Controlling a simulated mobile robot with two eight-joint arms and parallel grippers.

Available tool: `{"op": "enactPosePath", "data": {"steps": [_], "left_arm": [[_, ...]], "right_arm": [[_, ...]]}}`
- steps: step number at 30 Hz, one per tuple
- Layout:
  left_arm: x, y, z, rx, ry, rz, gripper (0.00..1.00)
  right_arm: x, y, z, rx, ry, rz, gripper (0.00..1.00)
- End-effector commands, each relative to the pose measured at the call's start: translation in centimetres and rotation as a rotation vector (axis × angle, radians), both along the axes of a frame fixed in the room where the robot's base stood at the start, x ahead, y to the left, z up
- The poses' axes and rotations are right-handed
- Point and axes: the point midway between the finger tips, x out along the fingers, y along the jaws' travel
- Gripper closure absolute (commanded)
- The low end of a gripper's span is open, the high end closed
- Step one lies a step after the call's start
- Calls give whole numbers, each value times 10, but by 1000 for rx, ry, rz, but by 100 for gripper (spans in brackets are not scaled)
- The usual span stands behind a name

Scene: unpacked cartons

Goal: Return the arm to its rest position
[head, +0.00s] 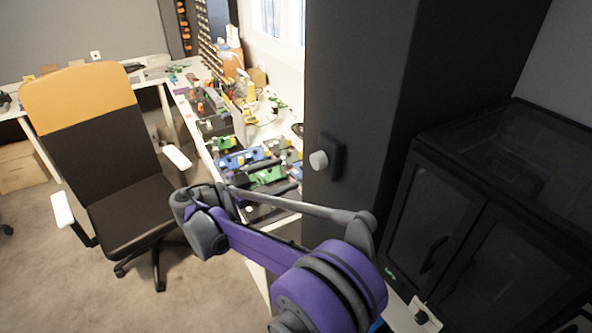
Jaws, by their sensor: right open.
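My right arm, purple and grey, comes in from the bottom and reaches toward the left, over the floor and the near edge of the desk. My right gripper (222,200) is at the far end of this arm, beside the cluttered desk. It is open, and I see nothing held in it. Its fingers are small and dark, and partly lost against the arm's grey joints. A thin grey link runs back to the right from there. My left gripper is not in view.
An orange-and-black office chair (130,190) stands left of the arm. A white desk (196,134) carries several circuit boards and tools. Carpet (90,295) is clear at lower left.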

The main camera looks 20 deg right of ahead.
Motion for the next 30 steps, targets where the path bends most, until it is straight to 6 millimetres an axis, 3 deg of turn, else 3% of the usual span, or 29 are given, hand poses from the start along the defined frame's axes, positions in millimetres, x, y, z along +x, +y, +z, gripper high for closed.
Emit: {"op": "enactPosePath", "data": {"steps": [6, 21, 26, 30], "left_arm": [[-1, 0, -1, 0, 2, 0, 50], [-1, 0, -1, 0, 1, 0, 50], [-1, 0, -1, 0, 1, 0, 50], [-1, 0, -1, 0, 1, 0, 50]], "right_arm": [[-1, 12, 1, 0, -1, 0, 12], [-5, 5, -1, 28, 48, 9, 12], [-32, -24, -16, 186, 310, 80, 12], [-75, -44, -46, 386, 618, 244, 12]]}}
